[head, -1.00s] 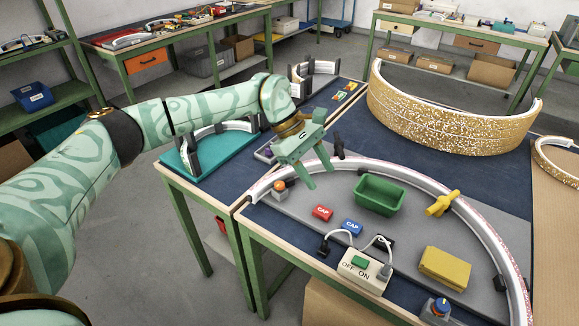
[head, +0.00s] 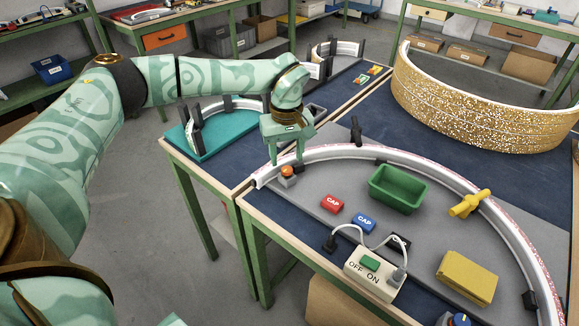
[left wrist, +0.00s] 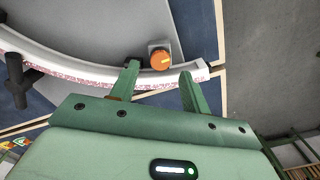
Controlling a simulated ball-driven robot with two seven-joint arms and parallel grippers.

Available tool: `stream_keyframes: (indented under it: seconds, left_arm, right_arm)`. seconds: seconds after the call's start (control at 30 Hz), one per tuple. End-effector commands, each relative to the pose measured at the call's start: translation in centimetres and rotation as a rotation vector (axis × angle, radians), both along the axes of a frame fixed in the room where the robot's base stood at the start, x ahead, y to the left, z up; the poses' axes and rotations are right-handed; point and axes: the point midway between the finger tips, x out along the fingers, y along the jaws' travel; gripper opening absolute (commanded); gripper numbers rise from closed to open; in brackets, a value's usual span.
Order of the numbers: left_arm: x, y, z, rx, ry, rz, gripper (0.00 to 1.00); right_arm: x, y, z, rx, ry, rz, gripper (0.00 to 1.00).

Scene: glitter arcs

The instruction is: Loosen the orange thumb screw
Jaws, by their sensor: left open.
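The orange thumb screw (head: 287,171) sits on a small grey block at the left end of the white curved rail (head: 330,153). In the left wrist view the orange screw (left wrist: 160,60) shows a yellow mark on its top. My left gripper (head: 286,163) is open above the rail end, pointing down close to the screw. In the left wrist view the two green fingers (left wrist: 157,80) are spread, with the screw just beyond their tips, between them in the picture. I cannot tell whether they touch anything. My right gripper is not in view.
Red (head: 332,204) and blue (head: 364,222) caps, a green bin (head: 398,190) and a switch box (head: 373,274) with cables lie inside the arc. A teal tray (head: 218,150) is left of the gripper.

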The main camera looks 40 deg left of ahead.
Motion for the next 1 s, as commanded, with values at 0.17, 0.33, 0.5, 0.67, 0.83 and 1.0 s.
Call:
stream_keyframes:
  seconds: [0.17,0.33,0.5,0.67,0.83,1.0]
  left_arm:
    - [0.0,0.0,-2.6,-0.001,0.002,0.000,0.47]
    - [0.0,0.0,-3.1,-0.001,0.001,0.001,0.47]
    - [0.0,0.0,-3.0,-0.001,-0.001,0.001,0.47]
    - [0.0,0.0,-3.0,-0.001,-0.001,0.001,0.13]
    - [0.0,0.0,-3.0,-0.001,-0.001,0.001,0.02]
    - [0.0,0.0,-2.9,-0.001,-0.001,0.019,0.01]
  right_arm:
    - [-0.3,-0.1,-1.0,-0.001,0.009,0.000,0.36]
    - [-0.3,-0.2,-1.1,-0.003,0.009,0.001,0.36]
    - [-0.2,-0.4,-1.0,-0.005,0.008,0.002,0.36]
    - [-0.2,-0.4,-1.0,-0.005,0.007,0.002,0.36]
    - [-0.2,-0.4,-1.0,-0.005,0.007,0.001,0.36]
    - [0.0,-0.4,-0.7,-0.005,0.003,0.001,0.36]
